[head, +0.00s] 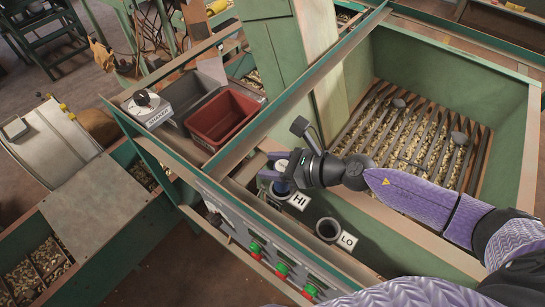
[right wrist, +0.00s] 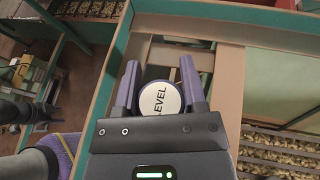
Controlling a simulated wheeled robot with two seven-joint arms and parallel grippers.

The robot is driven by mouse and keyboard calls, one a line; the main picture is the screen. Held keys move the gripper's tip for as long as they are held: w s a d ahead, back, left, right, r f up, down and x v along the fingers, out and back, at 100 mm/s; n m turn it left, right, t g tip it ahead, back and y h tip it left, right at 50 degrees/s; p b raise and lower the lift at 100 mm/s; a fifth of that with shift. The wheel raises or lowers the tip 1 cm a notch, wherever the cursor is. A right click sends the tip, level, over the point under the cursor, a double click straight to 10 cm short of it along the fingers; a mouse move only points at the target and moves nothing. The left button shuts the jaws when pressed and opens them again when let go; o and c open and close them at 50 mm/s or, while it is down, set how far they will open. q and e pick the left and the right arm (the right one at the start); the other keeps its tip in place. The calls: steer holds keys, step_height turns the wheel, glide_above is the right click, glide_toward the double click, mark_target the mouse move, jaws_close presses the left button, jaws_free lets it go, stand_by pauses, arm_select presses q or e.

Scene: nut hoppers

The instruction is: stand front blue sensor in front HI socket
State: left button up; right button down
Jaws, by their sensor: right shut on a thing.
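My right gripper (head: 274,178) is shut on the blue sensor (head: 283,187), at the HI position on the hopper's front ledge. In the right wrist view the sensor's round white top (right wrist: 160,99), marked LEVEL, sits between the two purple fingers (right wrist: 159,72). In the head view its dark blue body shows below the fingers, roughly upright. The HI label (head: 299,201) lies just right of it. The HI socket is mostly hidden by gripper and sensor, so I cannot tell whether the sensor is inside it. The LO socket (head: 328,229) is empty, beside its LO label (head: 347,240). My left gripper is not in view.
The green hopper (head: 445,72) with a slatted grate over nuts lies right. Buttons (head: 281,268) line the front panel.

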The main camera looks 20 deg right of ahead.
steer(key=shift+f+b, duration=1)
steer(key=shift+f, duration=0.55)
steer(key=shift+f+b, duration=0.6)
steer(key=shift+f, duration=0.05)
steer(key=shift+c, duration=2.2)
jaws_free()
steer(key=shift+r, duration=0.1)
steer(key=b+v, duration=0.2)
steer(key=v, duration=0.9)
